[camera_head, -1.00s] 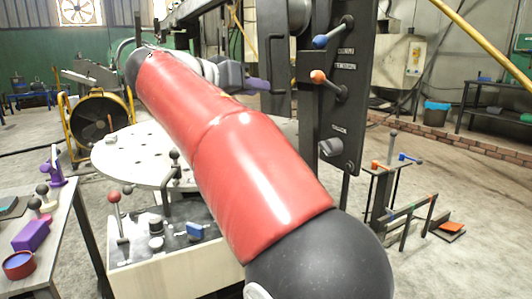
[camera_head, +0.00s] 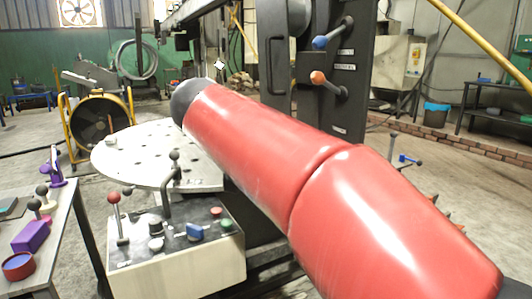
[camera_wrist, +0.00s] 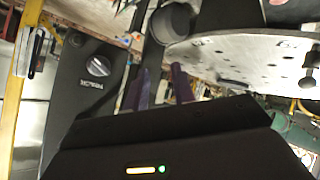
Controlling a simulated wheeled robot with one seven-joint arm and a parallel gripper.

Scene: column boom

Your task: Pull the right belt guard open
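A dark upright panel with a long vertical bar handle (camera_head: 274,66) stands at the column in the head view. I cannot tell whether this is the right belt guard; no guard is clearly marked. My gripper shows only in the wrist view (camera_wrist: 160,84), as two purple fingers standing apart with nothing seen between them. A dark upright bar and a dark round part (camera_wrist: 172,22) lie beyond the fingertips; contact cannot be told. In the head view, my red arm hides the gripper and the lower part of the column.
A black lever panel (camera_head: 345,108) with blue and orange levers stands right of the handle. A round perforated table (camera_head: 130,152) and a control box (camera_head: 180,255) stand left of my arm. A yellow fan (camera_head: 96,118) stands behind.

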